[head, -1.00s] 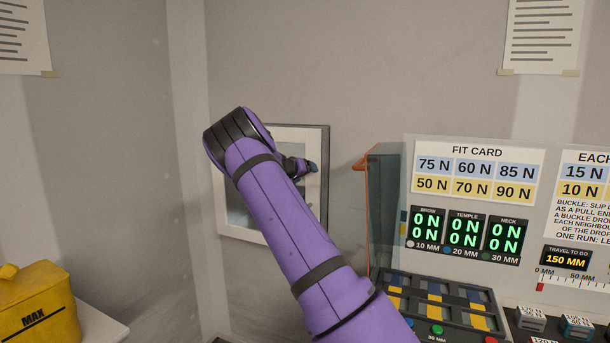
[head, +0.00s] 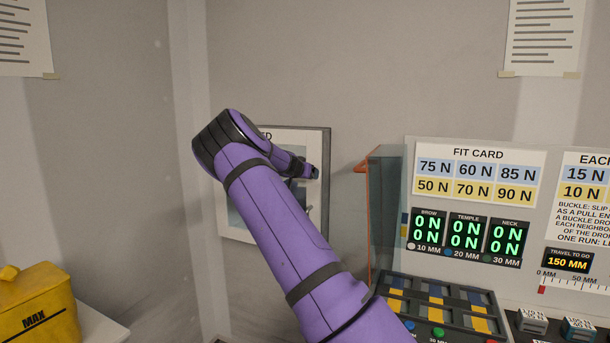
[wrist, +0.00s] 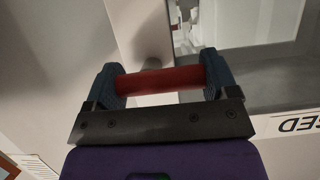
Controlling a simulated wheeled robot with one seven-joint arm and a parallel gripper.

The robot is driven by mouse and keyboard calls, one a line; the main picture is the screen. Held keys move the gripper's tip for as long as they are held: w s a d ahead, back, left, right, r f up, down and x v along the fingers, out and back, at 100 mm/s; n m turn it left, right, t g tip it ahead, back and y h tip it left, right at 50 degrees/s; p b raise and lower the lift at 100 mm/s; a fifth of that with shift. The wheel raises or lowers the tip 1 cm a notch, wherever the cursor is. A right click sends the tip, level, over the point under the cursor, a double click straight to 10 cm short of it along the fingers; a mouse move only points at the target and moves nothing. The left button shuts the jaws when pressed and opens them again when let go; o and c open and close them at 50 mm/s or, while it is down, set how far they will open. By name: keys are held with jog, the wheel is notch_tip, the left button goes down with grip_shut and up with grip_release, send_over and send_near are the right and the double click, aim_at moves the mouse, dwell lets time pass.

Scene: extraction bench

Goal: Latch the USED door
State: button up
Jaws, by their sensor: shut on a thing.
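The USED door (head: 230,228) is a white-framed panel with a grey window on the back wall, partly hidden by my arm. The letters "ED" show at its top. In the wrist view the door frame (wrist: 285,125) carries part of the label, upside down. My gripper (head: 308,172) is at the door's right side. In the wrist view its two dark blue fingers close on the ends of a red bar (wrist: 160,81), in front of the door's edge. The door looks nearly flat to the wall; I cannot tell whether it is latched.
A clear-sided panel with an orange-red edge (head: 367,225) stands right of the door. The bench with the fit card (head: 478,152), force displays and a strap tray (head: 440,305) fills the right. A yellow MAX bin (head: 38,305) stands at lower left. The wall between is bare.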

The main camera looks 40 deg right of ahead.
dwell(0.3)
jog(key=o, duration=0.8)
jog(key=shift+a, duration=0.1)
jog(key=v, duration=1)
jog(key=shift+a+r, duration=0.2)
jog(key=shift+s, duration=0.15)
